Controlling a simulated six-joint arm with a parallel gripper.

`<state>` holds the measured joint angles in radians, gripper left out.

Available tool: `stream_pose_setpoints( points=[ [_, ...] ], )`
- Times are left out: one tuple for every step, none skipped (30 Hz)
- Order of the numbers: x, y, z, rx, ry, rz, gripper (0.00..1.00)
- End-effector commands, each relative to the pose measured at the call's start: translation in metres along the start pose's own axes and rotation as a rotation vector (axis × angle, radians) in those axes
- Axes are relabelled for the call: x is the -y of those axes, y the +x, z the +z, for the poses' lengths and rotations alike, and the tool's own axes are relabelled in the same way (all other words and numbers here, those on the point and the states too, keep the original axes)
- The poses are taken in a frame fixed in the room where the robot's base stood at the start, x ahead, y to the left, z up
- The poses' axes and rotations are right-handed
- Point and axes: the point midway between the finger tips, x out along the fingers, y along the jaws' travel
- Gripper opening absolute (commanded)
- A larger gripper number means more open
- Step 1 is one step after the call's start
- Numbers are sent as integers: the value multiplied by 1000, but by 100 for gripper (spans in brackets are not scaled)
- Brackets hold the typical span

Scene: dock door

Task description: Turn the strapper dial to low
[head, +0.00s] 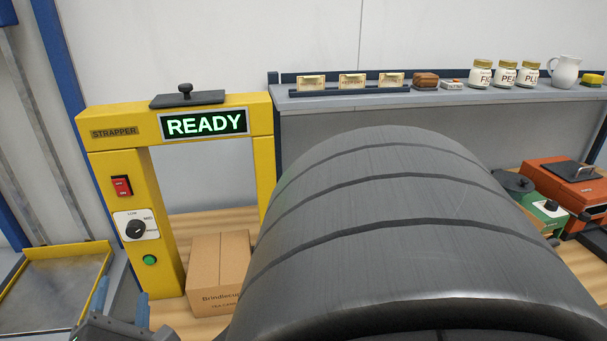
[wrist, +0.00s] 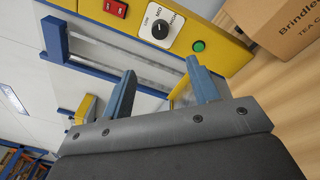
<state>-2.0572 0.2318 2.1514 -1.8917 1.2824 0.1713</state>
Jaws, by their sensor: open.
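The strapper (head: 98,165) is a yellow frame at the left of the head view, with a lit READY display (head: 204,124). The dial also shows in the wrist view (wrist: 160,29), beyond the fingertips. I cannot tell surely which mark it points at. My gripper (head: 120,301) is open and empty, low in front of the left post and apart from the dial. Its two blue fingers show in the wrist view (wrist: 162,66).
A red switch (head: 122,186) sits above the dial and a green button (head: 149,260) below it. A cardboard box (head: 218,268) stands in the strapper's opening. My dark arm link covers much of the middle. A shelf (head: 430,98) with jars is behind.

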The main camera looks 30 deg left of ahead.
Motion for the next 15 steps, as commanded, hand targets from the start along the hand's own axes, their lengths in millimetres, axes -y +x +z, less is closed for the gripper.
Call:
stream_pose_setpoints(
  points=[
    [1, 8, 1, 4, 1, -4, 55],
    [1, 13, 1, 5, 1, -4, 55],
    [1, 20, 1, 4, 1, -4, 55],
    [1, 25, 1, 4, 1, -5, 55],
    [1, 29, 1, 4, 1, -5, 55],
    [1, 36, 1, 4, 2, -5, 55],
    [1, 41, 1, 4, 3, -5, 55],
    [1, 46, 1, 5, 3, -5, 55],
    [1, 54, 1, 4, 3, -5, 55],
    [1, 59, 1, 4, 3, -6, 55],
    [1, 65, 1, 5, 3, -5, 55],
    [2, 72, 1, 4, 3, -6, 55],
    [2, 78, 1, 4, 3, -6, 55],
    [1, 84, 1, 4, 3, -5, 55],
    [2, 92, 1, 4, 3, -6, 55]
  ],
)
